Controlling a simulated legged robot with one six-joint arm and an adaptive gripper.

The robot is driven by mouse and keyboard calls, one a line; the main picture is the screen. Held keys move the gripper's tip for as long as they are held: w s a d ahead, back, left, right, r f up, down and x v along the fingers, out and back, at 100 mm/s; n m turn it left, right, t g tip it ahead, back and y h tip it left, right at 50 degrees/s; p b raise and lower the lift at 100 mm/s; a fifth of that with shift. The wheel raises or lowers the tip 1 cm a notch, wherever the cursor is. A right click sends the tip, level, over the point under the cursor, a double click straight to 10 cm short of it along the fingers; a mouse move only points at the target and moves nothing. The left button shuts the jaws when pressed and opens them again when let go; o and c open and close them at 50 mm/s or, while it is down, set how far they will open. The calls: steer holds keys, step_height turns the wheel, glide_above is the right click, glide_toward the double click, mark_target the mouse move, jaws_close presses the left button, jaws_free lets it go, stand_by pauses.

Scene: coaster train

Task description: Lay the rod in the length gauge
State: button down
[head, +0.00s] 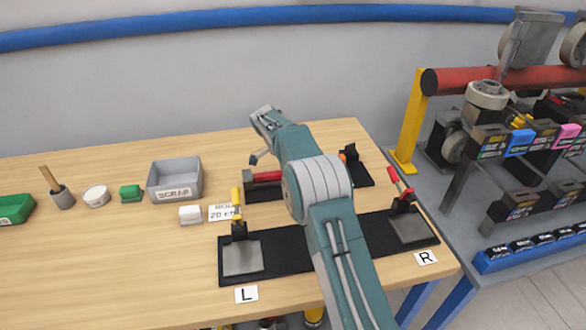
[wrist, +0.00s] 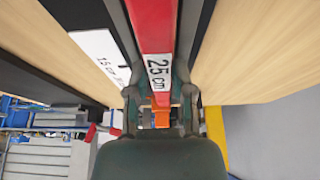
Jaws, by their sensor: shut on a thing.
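A red rod (wrist: 155,30) with a "25 cm" label runs down the middle of the wrist view. My gripper (wrist: 160,98) has its fingers on either side of the rod, shut on it by the label. Dark strips show along both sides of the rod there. In the head view a red piece, probably the rod's end (head: 265,176), shows at or above a dark base (head: 262,192), probably the length gauge; I cannot tell whether they touch. An orange part (head: 347,152) is at the right of that base. My arm hides the middle and my fingertips.
A black fixture (head: 285,250) with clamps, marked L and R, lies in front. A "20 cm" card (head: 224,213), white block (head: 190,214) and grey scrap bin (head: 175,180) are to the left. A shelf rack (head: 520,170) stands right of the table. The front left table is clear.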

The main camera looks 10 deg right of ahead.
steer(key=shift+f, duration=0.15)
steer(key=shift+f, duration=0.25)
steer(key=shift+c, duration=2.4)
jaws_free()
steer(key=shift+s+f, duration=0.1)
steer(key=shift+f, duration=0.1)
steer(key=d+v, duration=0.1)
steer(key=v, duration=1.2)
steer(key=s+d+r+n+t+y, duration=0.15)
steer(key=s+r+n, duration=0.35)
steer(key=s+r, duration=0.5)
steer(key=s+d+r+n+t+y, duration=0.15)
steer(key=s+n, duration=0.35)
steer(key=s, duration=0.6)
steer(key=s+d+r+n+t+y, duration=0.15)
steer(key=s+n, duration=0.25)
steer(key=s, duration=0.8)
steer(key=s+f+n+t, duration=0.1)
steer(key=s+f+n, duration=0.3)
steer(key=s, duration=0.7)
step_height(320, 180, down, 2)
steer(key=shift+a+f, duration=0.15)
steer(key=shift+a, duration=0.05)
